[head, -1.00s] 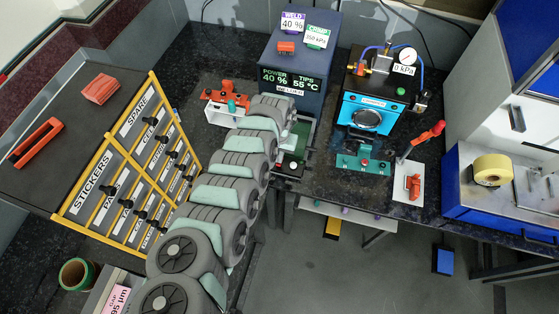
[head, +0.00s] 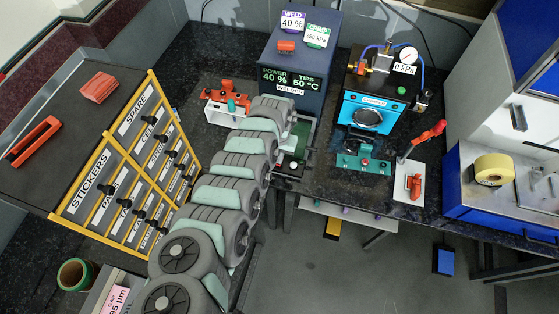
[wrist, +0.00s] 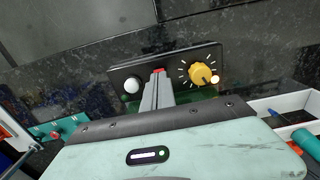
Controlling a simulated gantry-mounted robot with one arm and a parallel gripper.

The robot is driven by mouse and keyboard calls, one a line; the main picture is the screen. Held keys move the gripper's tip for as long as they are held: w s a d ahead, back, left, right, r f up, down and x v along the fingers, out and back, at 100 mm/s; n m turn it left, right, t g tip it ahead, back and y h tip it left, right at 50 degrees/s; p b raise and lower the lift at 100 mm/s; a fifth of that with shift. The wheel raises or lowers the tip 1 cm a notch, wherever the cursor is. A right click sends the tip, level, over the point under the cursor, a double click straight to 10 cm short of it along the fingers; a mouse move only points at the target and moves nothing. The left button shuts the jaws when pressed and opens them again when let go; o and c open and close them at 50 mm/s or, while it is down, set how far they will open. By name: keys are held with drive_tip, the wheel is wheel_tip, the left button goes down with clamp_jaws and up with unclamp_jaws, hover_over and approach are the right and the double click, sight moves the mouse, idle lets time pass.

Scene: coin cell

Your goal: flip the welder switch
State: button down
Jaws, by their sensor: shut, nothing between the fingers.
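The welder (head: 296,60) is a dark blue box at the back centre in the head view, its lit display reading power 40 % and tips 50 °C. In the wrist view a dark panel (wrist: 190,60) carries a white round knob (wrist: 131,85), a yellow dial (wrist: 200,73) and a small red part (wrist: 159,70) that may be the switch. My gripper (wrist: 158,76) is shut and empty, its grey fingertips right at the red part and covering most of it. I cannot tell whether they touch, or which way the switch is set. In the head view my arm hides the fingertips.
A blue press (head: 372,110) with a gauge stands right of the welder. An orange-red fixture on a white stand (head: 228,98) is left of my arm. A red-handled toggle clamp (head: 415,165) is at the right. A sticker drawer rack (head: 125,180) stands at the left.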

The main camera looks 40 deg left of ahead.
drive_tip(key=shift+f, duration=0.5)
wheel_tip(320, 180, up, 7)
drive_tip(key=p, duration=0.7)
drive_tip(key=shift+r+p, duration=0.1)
drive_tip(key=shift+p, duration=0.2)
idle(0.6)
